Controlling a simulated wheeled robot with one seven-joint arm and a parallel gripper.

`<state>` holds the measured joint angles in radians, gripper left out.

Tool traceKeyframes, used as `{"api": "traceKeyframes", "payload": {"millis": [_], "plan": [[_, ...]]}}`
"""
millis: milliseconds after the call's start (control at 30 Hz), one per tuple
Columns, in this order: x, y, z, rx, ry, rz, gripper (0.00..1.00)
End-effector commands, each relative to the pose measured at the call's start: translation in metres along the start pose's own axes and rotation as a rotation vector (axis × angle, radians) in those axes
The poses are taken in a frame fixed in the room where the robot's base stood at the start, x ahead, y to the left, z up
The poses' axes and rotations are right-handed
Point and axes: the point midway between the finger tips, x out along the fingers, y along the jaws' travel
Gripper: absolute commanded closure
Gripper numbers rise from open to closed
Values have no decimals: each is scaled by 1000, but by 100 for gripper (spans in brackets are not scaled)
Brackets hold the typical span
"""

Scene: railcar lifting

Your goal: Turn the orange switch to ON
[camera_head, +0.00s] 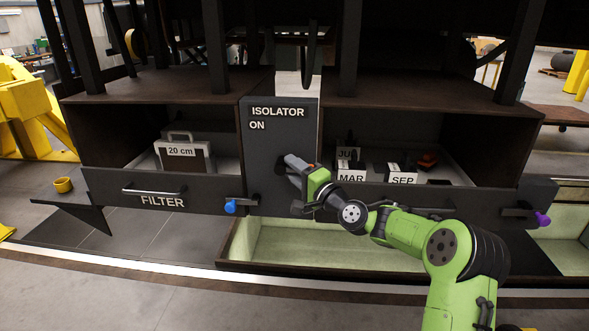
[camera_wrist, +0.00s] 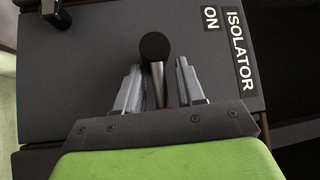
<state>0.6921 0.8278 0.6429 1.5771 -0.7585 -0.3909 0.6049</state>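The dark isolator panel (camera_head: 268,150) carries the labels "ISOLATOR" (camera_head: 278,112) and "ON" (camera_head: 257,126). In the wrist view, a lever with a round black knob (camera_wrist: 155,46) and a metallic shaft stands out from the panel (camera_wrist: 90,55). My gripper (camera_wrist: 158,85) has its fingers apart on either side of the shaft, with a visible gap at least on the right. In the head view, my gripper (camera_head: 292,166) is at the panel and hides the lever. No clearly orange switch shows; a small orange patch shows beside my gripper.
Left is the drawer labelled "FILTER" (camera_head: 140,200) with a box marked "20 cm" (camera_head: 180,153) above it. Right is a compartment with blocks marked "MAR" (camera_head: 351,175) and "SEP" (camera_head: 402,175). A blue knob (camera_head: 231,207) and a purple knob (camera_head: 542,218) stick out along the front.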

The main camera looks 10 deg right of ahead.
Motion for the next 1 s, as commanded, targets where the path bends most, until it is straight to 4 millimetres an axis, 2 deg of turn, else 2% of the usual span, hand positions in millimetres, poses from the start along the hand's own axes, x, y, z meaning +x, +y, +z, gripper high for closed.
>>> {"api": "traceKeyframes", "payload": {"millis": [67, 333, 733, 1000], "plan": [[0, 0, 0, 0, 0, 0, 62], [-1, 1, 0, -1, 0, 1, 100], [-1, 0, -1, -7, -1, 7, 100], [0, -7, -1, -79, -22, 76, 100]]}}
